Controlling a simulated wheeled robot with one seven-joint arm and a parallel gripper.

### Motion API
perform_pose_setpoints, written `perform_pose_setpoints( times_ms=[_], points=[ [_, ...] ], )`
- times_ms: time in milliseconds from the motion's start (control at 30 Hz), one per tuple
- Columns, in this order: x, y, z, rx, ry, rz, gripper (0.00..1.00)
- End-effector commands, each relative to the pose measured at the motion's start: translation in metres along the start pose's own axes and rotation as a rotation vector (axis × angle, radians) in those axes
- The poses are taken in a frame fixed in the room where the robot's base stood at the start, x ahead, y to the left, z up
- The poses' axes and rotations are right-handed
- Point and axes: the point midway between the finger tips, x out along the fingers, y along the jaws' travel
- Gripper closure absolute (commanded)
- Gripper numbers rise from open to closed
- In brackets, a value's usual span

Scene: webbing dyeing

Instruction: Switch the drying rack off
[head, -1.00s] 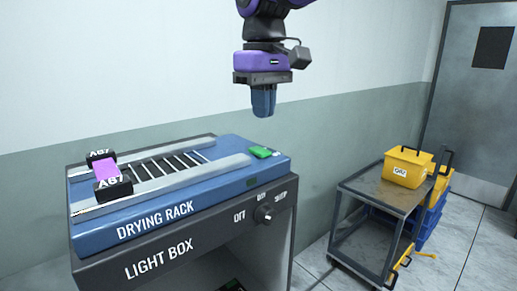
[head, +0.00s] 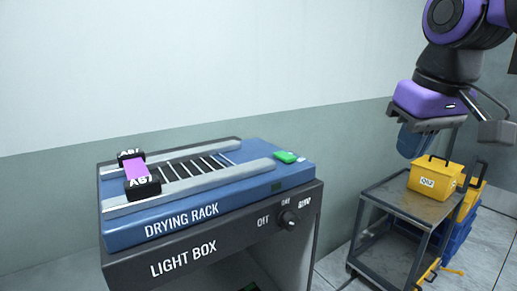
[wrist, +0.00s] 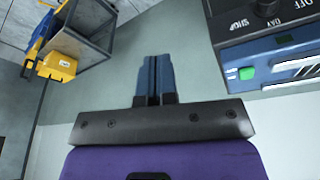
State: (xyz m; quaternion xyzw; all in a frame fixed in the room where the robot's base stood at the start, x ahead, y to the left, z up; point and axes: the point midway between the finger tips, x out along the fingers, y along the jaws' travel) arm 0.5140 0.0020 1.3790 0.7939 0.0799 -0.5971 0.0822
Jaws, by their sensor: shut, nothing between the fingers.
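The blue drying rack (head: 180,230) sits on top of the dark light box (head: 185,262) at the middle left of the head view. A green button (head: 286,157) is on the rack's top right corner, and it also shows in the wrist view (wrist: 247,73). A small dark display (head: 278,186) is on the rack's front. A black knob (head: 288,221) with OFF and DAY labels is on the light box front. My gripper (head: 408,152) is shut and empty, in the air to the right of the rack, apart from it.
A purple webbing piece with black ends marked A67 (head: 136,170) lies across the rack's left rails. A grey cart (head: 410,205) with a yellow bin (head: 436,179) stands at the right, near my gripper. Blue and yellow crates are behind it.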

Motion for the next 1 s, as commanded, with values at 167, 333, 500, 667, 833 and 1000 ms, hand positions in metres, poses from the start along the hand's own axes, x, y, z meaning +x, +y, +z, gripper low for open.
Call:
perform_pose_setpoints(
  times_ms=[167,333,500,667,833,1000],
  points=[
    [0.013,0.03,0.059,0.12,0.091,0.026,1.0],
    [0.027,0.043,0.096,0.195,0.152,0.041,1.0],
    [0.034,0.048,0.111,0.225,0.178,0.047,1.0],
    [0.035,0.048,0.112,0.228,0.181,0.047,1.0],
    [0.035,0.048,0.112,0.226,0.18,0.047,1.0],
    [0.026,0.045,0.097,0.2,0.16,0.038,1.0]
  ],
)
